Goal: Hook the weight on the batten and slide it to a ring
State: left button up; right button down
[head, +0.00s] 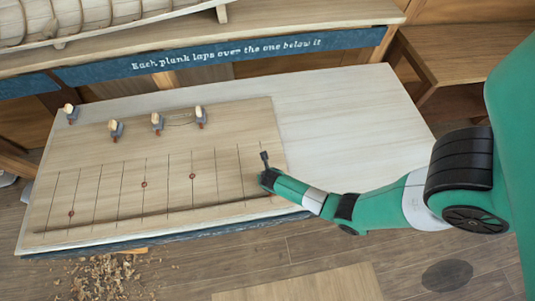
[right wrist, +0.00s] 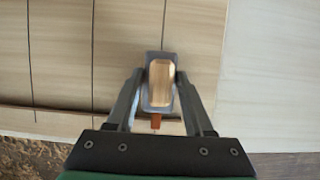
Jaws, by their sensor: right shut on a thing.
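My right gripper (head: 265,168) is over the right end of the drawing board. In the right wrist view its fingers (right wrist: 160,100) are closed on the sides of a grey weight with a pale wooden top (right wrist: 160,82). A reddish-brown tip (right wrist: 156,121) points from the weight toward the batten (right wrist: 60,115); I cannot tell whether it is hooked on. The batten also shows in the head view as a thin dark strip (head: 150,216) along the board's near side. Three small red rings mark the board: left (head: 71,213), middle (head: 143,184) and right (head: 193,176). My left gripper is out of view.
Several other weights stand along the board's far side, including one at the far left (head: 70,113) and one nearest the right (head: 200,117). The pale tabletop (head: 345,115) is clear on the right. Wood shavings (head: 105,275) lie on the floor.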

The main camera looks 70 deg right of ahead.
jog(key=shift+f+b, duration=0.3)
jog(key=shift+f, duration=0.2)
dwell(0.4)
dwell(0.5)
jog(key=shift+w+d, duration=0.15)
jog(key=shift+w+d+b, duration=0.2)
jog(key=shift+w+d, duration=0.2)
jog(key=shift+d, duration=0.4)
jog(key=shift+w+d+b, duration=0.15)
jog(key=shift+w+d, duration=0.2)
jog(key=shift+d, duration=0.4)
jog(key=shift+w+d+b, duration=0.2)
jog(key=shift+w+d, duration=0.2)
jog(key=shift+d, duration=0.4)
jog(key=shift+w+d+p, duration=0.2)
jog(key=shift+w+d, duration=0.05)
jog(key=shift+d, duration=0.35)
jog(key=shift+w+d+p, duration=0.2)
jog(key=shift+w+d, duration=0.05)
jog(key=shift+d, duration=0.3)
jog(key=shift+f, duration=0.1)
